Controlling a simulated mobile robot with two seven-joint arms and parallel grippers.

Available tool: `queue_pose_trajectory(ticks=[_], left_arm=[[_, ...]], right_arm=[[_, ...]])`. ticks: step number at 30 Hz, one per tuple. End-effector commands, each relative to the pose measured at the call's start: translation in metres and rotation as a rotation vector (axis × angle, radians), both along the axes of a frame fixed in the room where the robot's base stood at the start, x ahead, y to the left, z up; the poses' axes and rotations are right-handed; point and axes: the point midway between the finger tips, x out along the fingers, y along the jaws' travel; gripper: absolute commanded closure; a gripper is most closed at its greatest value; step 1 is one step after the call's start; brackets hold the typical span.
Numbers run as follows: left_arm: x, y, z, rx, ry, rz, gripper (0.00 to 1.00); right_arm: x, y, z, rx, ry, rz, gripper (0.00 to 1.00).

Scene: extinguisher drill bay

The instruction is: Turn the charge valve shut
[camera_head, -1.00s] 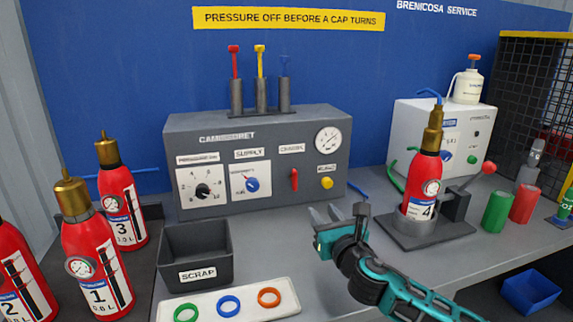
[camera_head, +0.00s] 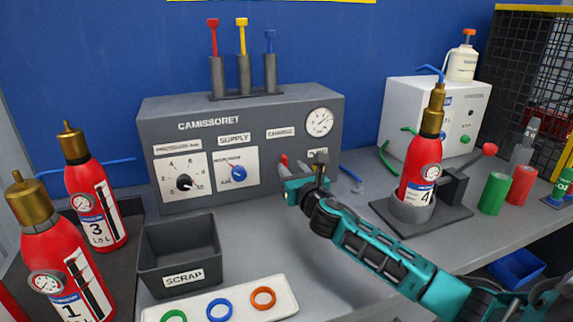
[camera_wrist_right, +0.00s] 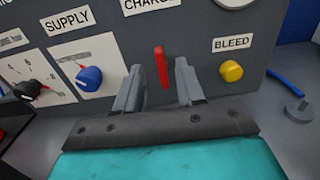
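The charge valve is a red lever (camera_wrist_right: 160,67) on the front of the grey panel box (camera_head: 160,115), below the CHARGE label. In the right wrist view it stands upright between the two grey fingers of my right gripper (camera_wrist_right: 158,85), with a gap on each side. The fingers are open and do not visibly touch it. In the head view my right gripper (camera_head: 300,166) is at the panel front, and only part of the red lever (camera_head: 284,160) shows; the gripper hides the rest. My left gripper is not in view.
The yellow BLEED button (camera_wrist_right: 231,71) is just right of the gripper. The blue supply knob (camera_wrist_right: 89,78) is to its left. A scrap bin (camera_head: 180,252) and a tray of coloured rings (camera_head: 190,309) stand in front. Red extinguisher 4 (camera_head: 421,168) stands in a holder at right.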

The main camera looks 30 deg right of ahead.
Motion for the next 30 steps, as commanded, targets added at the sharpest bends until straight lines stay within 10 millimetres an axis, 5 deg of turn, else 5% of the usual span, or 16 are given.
queue_pose_trajectory(ticks=[9,21,30], left_arm=[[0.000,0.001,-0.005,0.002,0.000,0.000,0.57],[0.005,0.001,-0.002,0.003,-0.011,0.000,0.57],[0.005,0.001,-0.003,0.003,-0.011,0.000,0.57]], right_arm=[[0.036,-0.008,-0.001,0.002,0.001,0.000,0.62],[0.042,-0.010,0.000,0.000,0.001,0.001,0.62],[0.041,-0.010,0.000,0.000,0.001,0.001,0.89]])
